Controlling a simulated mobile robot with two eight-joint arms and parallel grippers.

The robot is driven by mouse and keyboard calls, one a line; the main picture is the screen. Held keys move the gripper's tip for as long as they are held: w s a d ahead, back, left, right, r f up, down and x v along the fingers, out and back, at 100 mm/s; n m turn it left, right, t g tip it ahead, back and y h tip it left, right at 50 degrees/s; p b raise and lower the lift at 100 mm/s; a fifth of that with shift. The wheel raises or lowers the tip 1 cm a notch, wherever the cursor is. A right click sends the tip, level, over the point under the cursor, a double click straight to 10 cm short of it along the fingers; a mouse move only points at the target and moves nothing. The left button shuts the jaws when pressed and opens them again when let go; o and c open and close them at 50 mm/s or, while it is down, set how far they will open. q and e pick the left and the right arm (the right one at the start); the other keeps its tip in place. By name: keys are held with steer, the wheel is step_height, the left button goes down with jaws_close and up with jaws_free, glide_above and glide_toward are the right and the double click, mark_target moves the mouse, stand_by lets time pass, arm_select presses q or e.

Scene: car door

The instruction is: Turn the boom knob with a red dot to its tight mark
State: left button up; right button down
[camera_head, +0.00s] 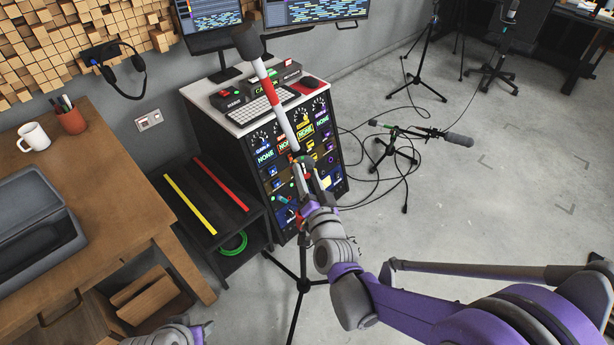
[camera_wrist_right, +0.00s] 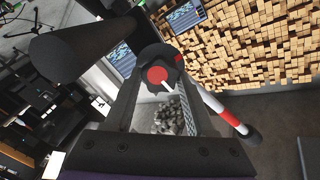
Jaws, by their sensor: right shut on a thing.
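The boom knob with a red dot (camera_wrist_right: 158,76) is dark, with a red face and a short white line pointing to the lower right in the wrist view. My right gripper (camera_wrist_right: 161,88) has a finger on either side of it and is shut on it. In the head view, my right gripper (camera_head: 306,172) is at the stand's joint and mostly hides the knob. A tight mark cannot be made out. My left gripper (camera_head: 200,331) is partly in view at the bottom edge; its jaws are unclear.
An equipment rack (camera_head: 318,110) stands right behind the boom. A low black shelf (camera_head: 235,235) and a wooden desk (camera_head: 110,140) are on the left. Another microphone stand (camera_head: 385,150) with loose cables is on the floor at right. Open floor lies further right.

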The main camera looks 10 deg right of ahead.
steer(key=shift+m, duration=0.7)
steer(key=shift+c, duration=1.1)
jaws_free()
steer(key=shift+s, duration=0.1)
steer(key=s, duration=1)
steer(key=shift+s+d, duration=0.3)
steer(key=shift+d, duration=0.05)
steer(key=shift+a, duration=0.1)
